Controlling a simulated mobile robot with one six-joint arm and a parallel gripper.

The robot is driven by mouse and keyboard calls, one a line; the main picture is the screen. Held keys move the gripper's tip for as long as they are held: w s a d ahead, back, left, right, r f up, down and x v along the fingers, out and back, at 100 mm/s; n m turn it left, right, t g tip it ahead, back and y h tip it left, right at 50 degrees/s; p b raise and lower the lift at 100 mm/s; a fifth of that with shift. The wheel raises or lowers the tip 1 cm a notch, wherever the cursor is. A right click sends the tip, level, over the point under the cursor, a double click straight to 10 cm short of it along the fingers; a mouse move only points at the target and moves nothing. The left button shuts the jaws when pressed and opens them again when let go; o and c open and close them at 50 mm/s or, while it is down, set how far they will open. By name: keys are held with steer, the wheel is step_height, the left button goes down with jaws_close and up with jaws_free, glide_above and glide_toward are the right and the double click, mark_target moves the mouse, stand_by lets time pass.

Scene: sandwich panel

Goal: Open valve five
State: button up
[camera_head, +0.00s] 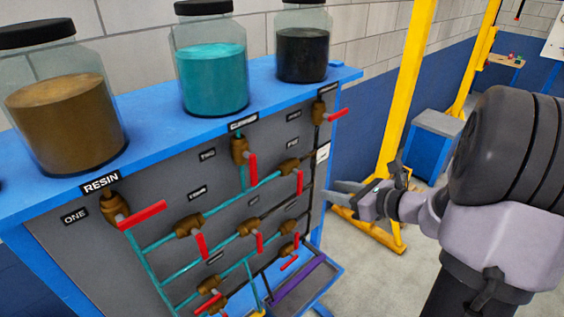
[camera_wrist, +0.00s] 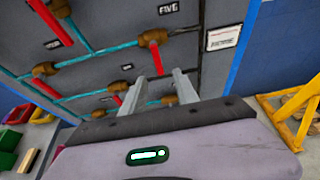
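Valve five (camera_head: 289,167) is a brown valve body on a teal pipe, under a label partly readable as five, on the grey panel's right side. Its red handle (camera_head: 299,182) hangs down, across the pipe. In the wrist view, the label reads FIVE above the valve (camera_wrist: 154,38), and the red handle (camera_wrist: 156,57) points down toward the space between my fingertips. My gripper (camera_head: 333,189) is at the panel's right edge, pointing left, and looks apart from the handle. In the wrist view, my gripper (camera_wrist: 160,76) is open and empty.
Other red-handled valves surround it, including one above right (camera_head: 336,114) and one lower left (camera_head: 259,242). Jars of brown, teal and black contents stand on the blue top (camera_head: 160,140). A yellow post (camera_head: 403,120) stands behind my gripper. Open floor lies right of the panel.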

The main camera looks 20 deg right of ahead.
mark_target(298, 184)
steer(key=x, duration=1.6)
steer(key=shift+s+a+f+b, duration=0.15)
steer(key=shift+a+f+b, duration=0.1)
steer(key=shift+b, duration=0.15)
steer(key=shift+r, duration=0.1)
jaws_close()
